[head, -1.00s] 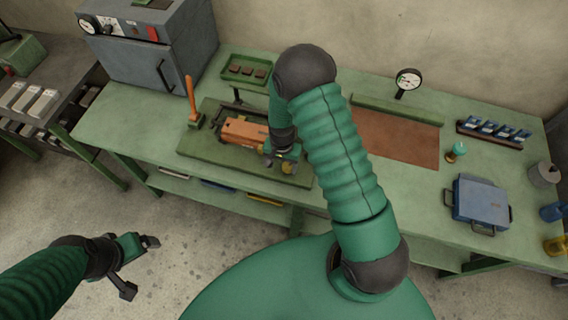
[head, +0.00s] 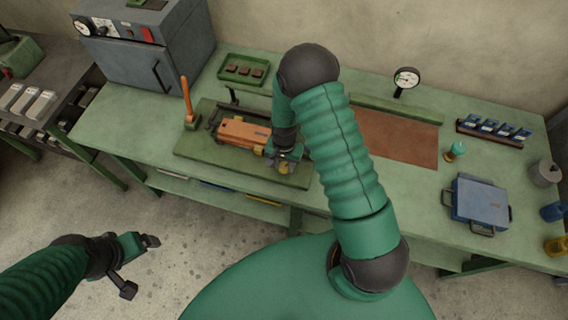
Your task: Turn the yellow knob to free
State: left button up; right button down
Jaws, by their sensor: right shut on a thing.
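The yellow knob (head: 285,169) is at the right front end of the orange-topped roll machine (head: 240,132) on the green bench. My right gripper (head: 284,162) points down at the knob and is shut on it, hiding part of it. Which way the knob is turned cannot be told. My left gripper (head: 139,265) is open and empty, out over the floor at the lower left.
An upright orange lever (head: 184,97) stands left of the machine. Behind are a green tray (head: 243,69) and a grey oven (head: 150,45). A blue case (head: 480,202) and a dial gauge (head: 406,78) are to the right. The brown mat (head: 400,138) is clear.

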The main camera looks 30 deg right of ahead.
jog(key=shift+d, duration=0.2)
jog(key=shift+w+a+n, duration=0.2)
jog(key=shift+a+n, duration=0.05)
jog(key=shift+n, duration=0.05)
jog(key=shift+d+n, duration=0.2)
jog(key=shift+n, duration=0.7)
jog(key=n+b, duration=0.1)
jog(key=n, duration=0.6)
jog(key=shift+w+r, duration=0.1)
jog(key=n, duration=0.4)
jog(key=shift+n, duration=0.3)
jog(key=shift+n+p, duration=0.4)
jog(key=shift+n, duration=1.6)
